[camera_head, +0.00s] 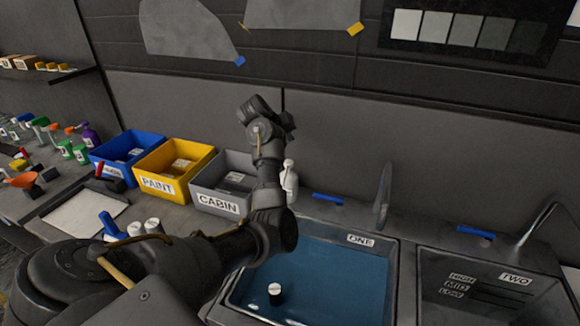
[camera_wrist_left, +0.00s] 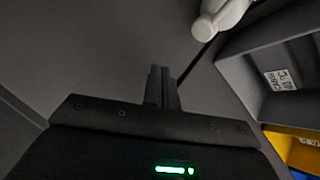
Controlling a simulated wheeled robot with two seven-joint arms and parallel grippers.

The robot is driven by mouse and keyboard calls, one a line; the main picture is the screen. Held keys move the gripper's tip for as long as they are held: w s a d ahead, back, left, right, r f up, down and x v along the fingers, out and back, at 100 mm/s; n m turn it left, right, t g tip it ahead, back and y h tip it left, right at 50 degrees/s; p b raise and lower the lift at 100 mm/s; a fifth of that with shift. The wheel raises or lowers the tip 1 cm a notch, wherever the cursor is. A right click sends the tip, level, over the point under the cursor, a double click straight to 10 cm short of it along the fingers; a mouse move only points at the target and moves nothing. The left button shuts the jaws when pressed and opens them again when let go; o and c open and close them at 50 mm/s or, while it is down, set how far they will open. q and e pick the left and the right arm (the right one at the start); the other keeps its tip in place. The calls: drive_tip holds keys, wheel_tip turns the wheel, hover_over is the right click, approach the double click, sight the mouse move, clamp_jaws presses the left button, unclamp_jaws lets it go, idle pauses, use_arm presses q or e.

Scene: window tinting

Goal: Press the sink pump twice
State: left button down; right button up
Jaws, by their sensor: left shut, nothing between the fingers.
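The sink pump (camera_head: 290,182), a white bottle with a narrow top, stands behind the sinks, just right of the grey CABIN bin. My left forearm partly hides it in the head view. My left gripper (camera_head: 264,113) is raised above and behind it, close to the back wall; its fingertips are hard to make out there. In the left wrist view, the fingers of my left gripper (camera_wrist_left: 163,74) are shut together with nothing between them. The white pump (camera_wrist_left: 218,18) shows at the top right there, apart from the fingers. My right gripper is not in view.
Sink ONE (camera_head: 358,240) holds blue water and a small black-and-white cylinder (camera_head: 275,293). Sink TWO (camera_head: 490,287) is at the right. Blue, yellow and grey bins (camera_head: 218,205) stand left of the pump. A tap (camera_head: 383,198) rises behind the sinks.

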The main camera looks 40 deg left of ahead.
sight(287, 163)
use_arm(q)
wheel_tip(287, 163, down, 6)
drive_tip(key=b, duration=0.4)
drive_tip(key=shift+s, duration=0.1)
drive_tip(key=shift+f, duration=0.15)
drive_tip(key=shift+s, duration=0.1)
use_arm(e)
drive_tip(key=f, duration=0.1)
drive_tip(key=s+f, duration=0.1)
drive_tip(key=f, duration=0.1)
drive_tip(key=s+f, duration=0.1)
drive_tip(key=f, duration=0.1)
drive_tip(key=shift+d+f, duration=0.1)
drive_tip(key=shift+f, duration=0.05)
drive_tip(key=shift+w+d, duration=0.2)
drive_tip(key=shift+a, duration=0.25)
use_arm(q)
drive_tip(key=shift+f, duration=0.2)
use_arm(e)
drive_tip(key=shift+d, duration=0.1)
use_arm(q)
drive_tip(key=shift+f+b, duration=0.2)
drive_tip(key=shift+b, duration=0.1)
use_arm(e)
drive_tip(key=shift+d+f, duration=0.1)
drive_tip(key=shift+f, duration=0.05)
